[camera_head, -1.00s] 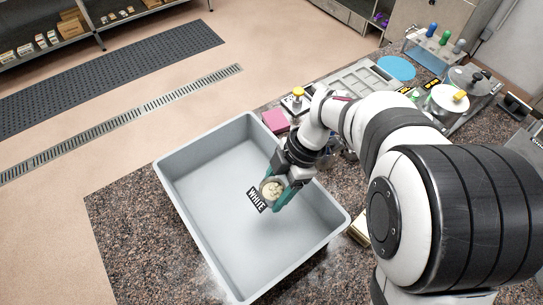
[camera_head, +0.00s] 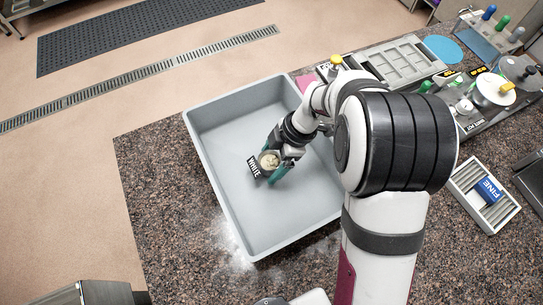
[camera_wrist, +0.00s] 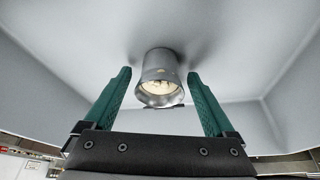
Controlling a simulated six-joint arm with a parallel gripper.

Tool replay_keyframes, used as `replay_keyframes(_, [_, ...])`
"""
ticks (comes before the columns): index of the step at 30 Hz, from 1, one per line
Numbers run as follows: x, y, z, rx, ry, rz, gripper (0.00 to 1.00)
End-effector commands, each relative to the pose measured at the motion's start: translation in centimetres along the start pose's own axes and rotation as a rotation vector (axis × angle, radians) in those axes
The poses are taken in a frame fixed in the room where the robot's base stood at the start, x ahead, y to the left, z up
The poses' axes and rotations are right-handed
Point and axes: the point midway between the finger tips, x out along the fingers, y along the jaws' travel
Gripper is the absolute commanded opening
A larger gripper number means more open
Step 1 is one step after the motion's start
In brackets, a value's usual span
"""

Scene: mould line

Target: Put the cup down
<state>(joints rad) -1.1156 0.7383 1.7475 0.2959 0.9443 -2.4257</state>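The cup (camera_head: 270,160) is a small grey metal cup with pale contents, inside the big grey tub (camera_head: 222,200). A black tag reading WHITE (camera_head: 254,167) shows at its side. In the wrist view the cup (camera_wrist: 158,72) appears to stand on the tub floor, with a dark shadow at its base. My gripper (camera_wrist: 159,78) has its two green fingers on either side of the cup, with a visible gap on each side, so it is open. In the head view my gripper (camera_head: 272,158) reaches down into the tub; the fingers partly hide the cup.
The tub walls surround my gripper; most of the tub floor is bare. White powder (camera_head: 235,245) lies on the speckled counter at the tub's front. A tray with a block marked FINE (camera_head: 489,190) lies at right. Pots and a grey compartment tray (camera_head: 395,65) stand behind.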

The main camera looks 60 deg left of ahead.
Motion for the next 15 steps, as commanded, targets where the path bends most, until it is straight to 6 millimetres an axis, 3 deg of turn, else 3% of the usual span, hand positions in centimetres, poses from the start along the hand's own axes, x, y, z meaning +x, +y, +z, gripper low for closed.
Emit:
replay_keyframes(10, [-0.5, 0.0, -0.1, 0.0, 0.0, 0.001, 0.96])
replay_keyframes(15, [-4.5, 0.1, -0.1, 0.0, -0.001, 0.006, 0.96])
